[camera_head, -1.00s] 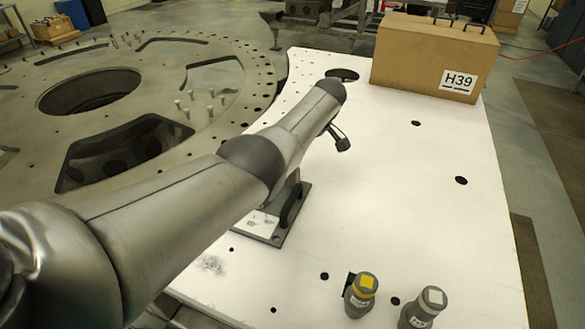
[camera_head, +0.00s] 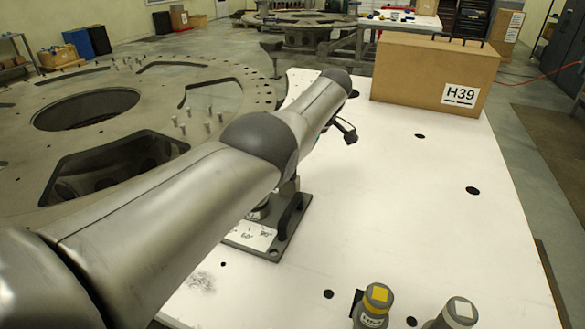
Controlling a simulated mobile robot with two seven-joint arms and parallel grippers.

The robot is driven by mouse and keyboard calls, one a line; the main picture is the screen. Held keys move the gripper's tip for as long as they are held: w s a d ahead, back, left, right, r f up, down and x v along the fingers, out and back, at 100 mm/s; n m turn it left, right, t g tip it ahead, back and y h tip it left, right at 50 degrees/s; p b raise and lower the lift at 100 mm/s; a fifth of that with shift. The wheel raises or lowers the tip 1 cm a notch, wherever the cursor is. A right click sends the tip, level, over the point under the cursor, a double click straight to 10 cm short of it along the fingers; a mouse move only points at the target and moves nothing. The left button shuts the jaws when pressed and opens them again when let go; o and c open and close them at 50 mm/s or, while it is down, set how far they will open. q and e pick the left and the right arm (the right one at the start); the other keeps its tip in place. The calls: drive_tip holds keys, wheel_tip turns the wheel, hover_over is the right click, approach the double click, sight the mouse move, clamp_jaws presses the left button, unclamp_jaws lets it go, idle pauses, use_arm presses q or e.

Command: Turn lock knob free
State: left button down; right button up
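My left arm comes in from the lower left and crosses the white table. The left gripper's fingers are hidden or cannot be made out; a small dark part (camera_head: 346,131) shows beyond the far end of the arm. A fixture with a dark base plate (camera_head: 273,252), a white marked label (camera_head: 250,235) and a black handle (camera_head: 291,213) stands on the white table (camera_head: 400,190). My forearm covers the upper part of the fixture. I cannot make out the lock knob or any contact with it. My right gripper is not in view.
A brown case (camera_head: 415,75) marked H39 stands at the back. A large metal ring plate (camera_head: 190,85) lies left. The table's right side is clear.

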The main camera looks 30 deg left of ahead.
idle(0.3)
use_arm(q)
drive_tip(key=shift+c, duration=1.8)
unclamp_jaws()
